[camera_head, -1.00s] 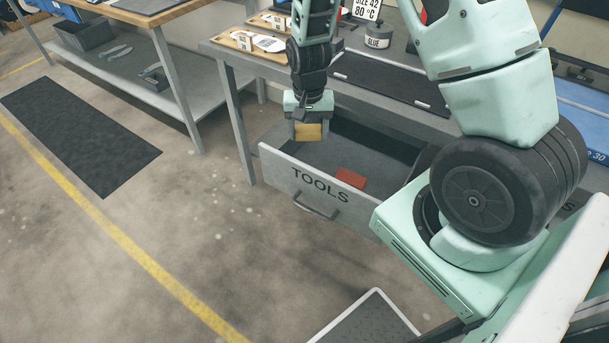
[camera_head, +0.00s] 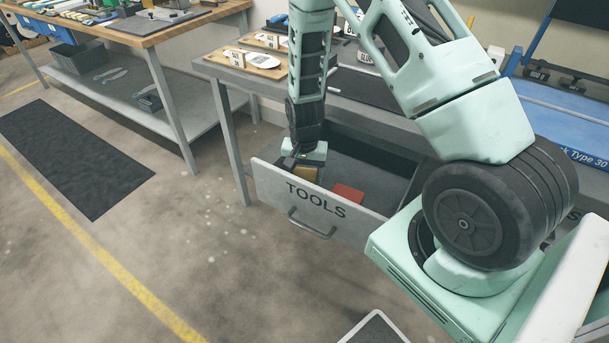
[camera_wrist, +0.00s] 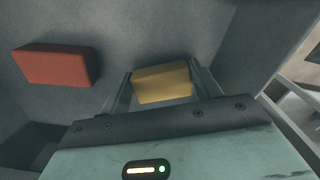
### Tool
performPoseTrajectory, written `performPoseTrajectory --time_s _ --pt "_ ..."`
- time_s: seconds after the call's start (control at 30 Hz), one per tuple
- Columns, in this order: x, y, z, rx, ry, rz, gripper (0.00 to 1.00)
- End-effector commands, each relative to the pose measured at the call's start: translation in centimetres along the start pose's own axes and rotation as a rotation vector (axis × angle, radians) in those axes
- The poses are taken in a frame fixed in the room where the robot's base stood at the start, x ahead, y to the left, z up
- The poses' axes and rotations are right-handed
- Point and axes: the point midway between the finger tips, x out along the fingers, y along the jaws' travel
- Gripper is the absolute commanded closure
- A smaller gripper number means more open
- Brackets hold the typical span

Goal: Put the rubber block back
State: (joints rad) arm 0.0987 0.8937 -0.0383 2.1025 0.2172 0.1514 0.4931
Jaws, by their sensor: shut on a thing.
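A yellow-tan block (camera_wrist: 163,82) is between the two fingers of my gripper (camera_wrist: 160,88) in the wrist view. My gripper is shut on it. In the head view, my gripper (camera_head: 303,165) reaches down into the open drawer (camera_head: 262,178) marked TOOLS, near its front left corner. The tan block (camera_head: 305,173) shows there just behind the drawer front, its lower part hidden. A red block (camera_head: 347,193) lies on the drawer floor to the right of my gripper. It also shows at left in the wrist view (camera_wrist: 56,65). I cannot tell whether the tan block touches the drawer floor.
The grey bench (camera_head: 235,72) stands over the drawer, with wooden boards holding white insoles (camera_head: 251,60) on top. A second bench (camera_head: 160,35) with a lower shelf stands at left. A black mat (camera_head: 75,155) lies on the floor. The drawer floor between the blocks is clear.

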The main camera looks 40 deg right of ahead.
Motion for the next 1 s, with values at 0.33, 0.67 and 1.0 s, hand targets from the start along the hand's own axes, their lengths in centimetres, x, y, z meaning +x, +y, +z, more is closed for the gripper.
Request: performPoseTrajectory --time_s 0.33,0.67,1.0 --pt "0.7 0.0 0.0 0.000 0.000 0.000 0.62" --pt "0.9 0.0 0.0 0.000 0.000 0.000 0.15" --pt "-0.8 -0.1 -0.1 -0.001 0.004 -0.003 0.15"
